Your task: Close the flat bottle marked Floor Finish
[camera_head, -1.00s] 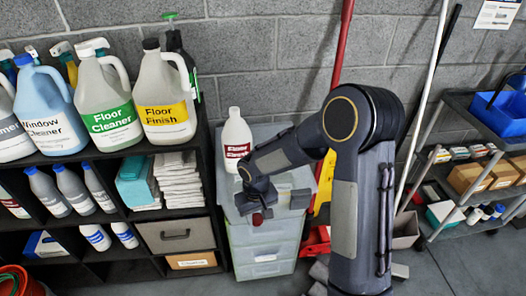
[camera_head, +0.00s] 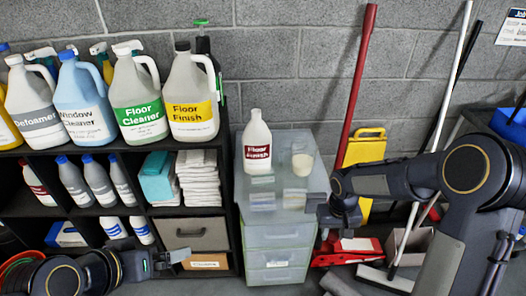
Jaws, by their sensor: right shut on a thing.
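The flat white bottle with a red Floor Finish label (camera_head: 257,148) stands upright on top of the pale drawer unit (camera_head: 310,207). Its narrow white neck shows no red cap. My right gripper (camera_head: 325,228) is beside the drawer unit's right front edge, right of the bottle and lower in the picture. It is shut on a small dark red cap, which is hard to make out now. My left gripper (camera_head: 178,257) is low in front of the black shelf, away from the bottle; I cannot tell its opening.
A large jug (camera_head: 191,95) with a yellow Floor Finish label stands on the shelf among other jugs. Clear cups (camera_head: 302,163) stand right of the bottle. A red-handled tool (camera_head: 358,75) and a yellow sign (camera_head: 365,148) lean at the wall.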

